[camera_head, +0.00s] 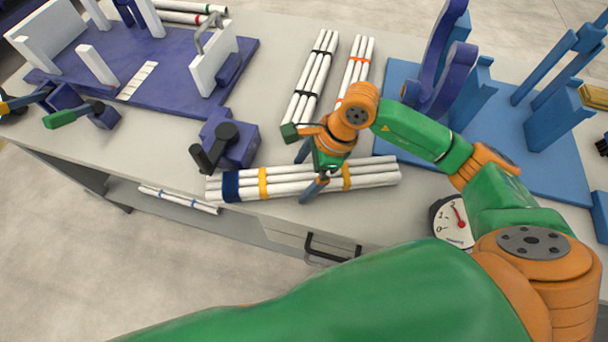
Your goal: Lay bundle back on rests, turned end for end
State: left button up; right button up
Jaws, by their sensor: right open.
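The bundle of white pipes (288,181) lies lengthwise near the front edge of the table. It has two yellow bands and a dark blue band near its left end. My right gripper (309,173) is open over its middle, between the yellow bands, one finger at the far side and one at the near side. I cannot tell whether the fingers touch the pipes. Any rests under the bundle are hidden. My left gripper is not in view.
A purple base (185,70) with white uprights stands left, a blue base (555,165) with uprights right. A purple block (238,147) with a black handle and a dial gauge (452,221) flank the bundle.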

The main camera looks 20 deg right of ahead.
jog(key=c, duration=1.5)
grip_shut()
jog(key=shift+r, duration=0.1)
